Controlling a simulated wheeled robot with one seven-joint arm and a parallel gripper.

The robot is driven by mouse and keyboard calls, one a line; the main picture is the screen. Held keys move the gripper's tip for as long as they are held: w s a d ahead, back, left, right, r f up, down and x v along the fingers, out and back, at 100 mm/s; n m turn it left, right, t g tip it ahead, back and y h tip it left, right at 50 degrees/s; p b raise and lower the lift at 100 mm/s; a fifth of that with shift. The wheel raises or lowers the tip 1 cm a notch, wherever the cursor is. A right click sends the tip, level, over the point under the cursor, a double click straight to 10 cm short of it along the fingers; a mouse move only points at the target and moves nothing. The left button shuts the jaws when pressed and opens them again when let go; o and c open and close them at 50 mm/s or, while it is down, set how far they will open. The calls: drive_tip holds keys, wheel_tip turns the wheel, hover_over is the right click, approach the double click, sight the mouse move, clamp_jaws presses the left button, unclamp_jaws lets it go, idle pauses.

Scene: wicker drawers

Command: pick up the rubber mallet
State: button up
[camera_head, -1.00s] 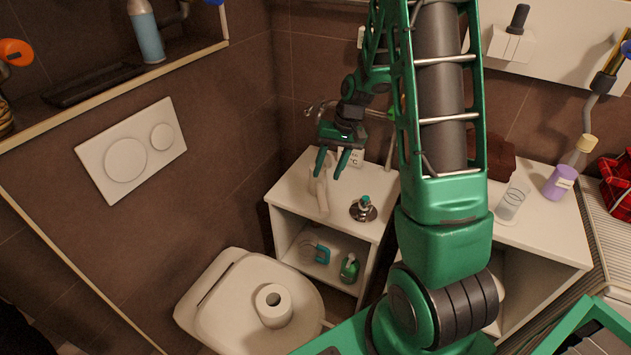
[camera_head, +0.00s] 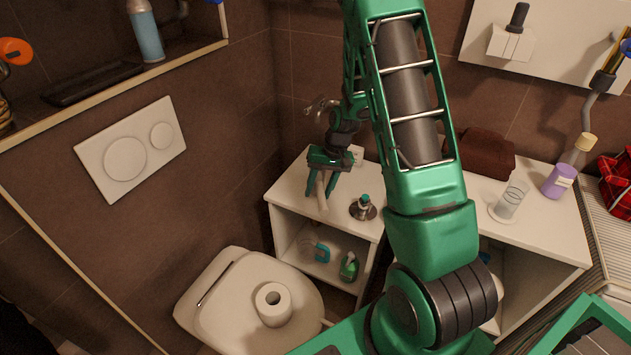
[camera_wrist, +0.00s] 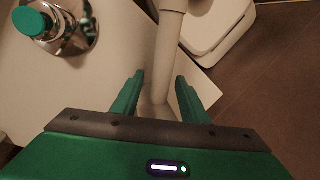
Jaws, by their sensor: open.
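A pale, off-white mallet (camera_head: 321,198) lies on the white cabinet top (camera_head: 290,190), near its left end. In the wrist view its long pale shaft (camera_wrist: 168,48) runs from the top edge down to between my fingers. My gripper (camera_head: 320,193) is above the mallet with its fingers pointing down. In the wrist view my gripper (camera_wrist: 160,90) is open, with one finger on each side of the shaft. A gap shows on the left; the right finger is close to the shaft, and I cannot tell if it touches. The mallet's far part is hidden by my gripper in the head view.
A toilet (camera_head: 235,300) with a paper roll (camera_head: 273,303) stands in front. A glass (camera_head: 510,202) and purple bottle (camera_head: 558,181) stand farther right.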

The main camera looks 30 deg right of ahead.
drive_tip(key=shift+c, duration=0.2)
clamp_jaws()
drive_tip(key=shift+r, duration=0.15)
